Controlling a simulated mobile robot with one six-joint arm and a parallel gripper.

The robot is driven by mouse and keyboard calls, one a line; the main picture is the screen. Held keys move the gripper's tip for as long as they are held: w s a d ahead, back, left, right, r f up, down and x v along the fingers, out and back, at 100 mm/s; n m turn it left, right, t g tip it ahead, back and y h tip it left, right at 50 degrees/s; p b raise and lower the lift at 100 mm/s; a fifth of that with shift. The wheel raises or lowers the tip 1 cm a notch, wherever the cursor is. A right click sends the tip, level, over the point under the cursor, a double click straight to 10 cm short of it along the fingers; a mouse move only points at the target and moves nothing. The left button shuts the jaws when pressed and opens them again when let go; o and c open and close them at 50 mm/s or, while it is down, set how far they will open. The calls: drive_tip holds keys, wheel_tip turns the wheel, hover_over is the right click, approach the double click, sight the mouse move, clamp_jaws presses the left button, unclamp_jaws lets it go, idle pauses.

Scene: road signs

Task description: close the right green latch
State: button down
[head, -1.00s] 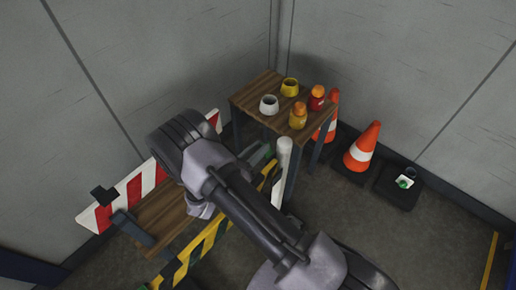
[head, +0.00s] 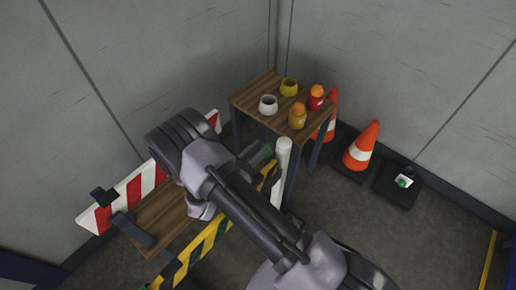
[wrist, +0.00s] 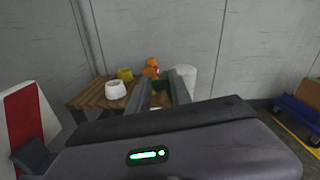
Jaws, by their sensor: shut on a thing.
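The right green latch (wrist: 162,86) shows as a small green patch between the fingers of my gripper (wrist: 161,92) in the wrist view. The fingers are shut on it, and they hide most of it. In the head view my gripper (head: 257,156) is at the right end of the barrier, close to the white post (head: 283,158). My arm covers much of this spot, so the latch's exact angle cannot be told.
A wooden table (head: 253,93) behind the gripper bears cups and orange-capped bottles. Orange cones (head: 361,147) stand to its right. The red-white board (head: 128,197) and yellow-black board (head: 208,240) flank a wooden plank (head: 160,215).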

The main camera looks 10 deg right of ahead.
drive_tip(key=shift+s+d+r+m, duration=0.2)
drive_tip(key=shift+s+m, duration=0.1)
drive_tip(key=shift+m, duration=0.6)
drive_tip(key=shift+s+d+r+m, duration=0.1)
drive_tip(key=shift+s+d+m, duration=0.2)
drive_tip(key=shift+m, duration=0.6)
drive_tip(key=shift+s+d+m, duration=0.2)
drive_tip(key=shift+s+m, duration=0.1)
drive_tip(key=shift+m, duration=0.4)
drive_tip(key=shift+s+d+m, duration=0.15)
drive_tip(key=shift+s+m, duration=0.15)
drive_tip(key=shift+m, duration=0.4)
drive_tip(key=shift+s+d+m, duration=0.25)
drive_tip(key=shift+s+m, duration=0.05)
drive_tip(key=shift+m, duration=0.5)
drive_tip(key=shift+s+d+m, duration=0.2)
drive_tip(key=shift+s+m, duration=0.1)
drive_tip(key=shift+m, duration=0.5)
drive_tip(key=shift+s+d+f+m+b, duration=0.2)
drive_tip(key=shift+s+m, duration=0.1)
drive_tip(key=shift+m, duration=0.5)
drive_tip(key=shift+s+d+f+m+b, duration=0.15)
drive_tip(key=shift+s+f+m+b, duration=0.1)
drive_tip(key=shift+m, duration=0.55)
idle(0.7)
drive_tip(key=c, duration=1.4)
unclamp_jaws()
drive_tip(key=shift+o, duration=0.2)
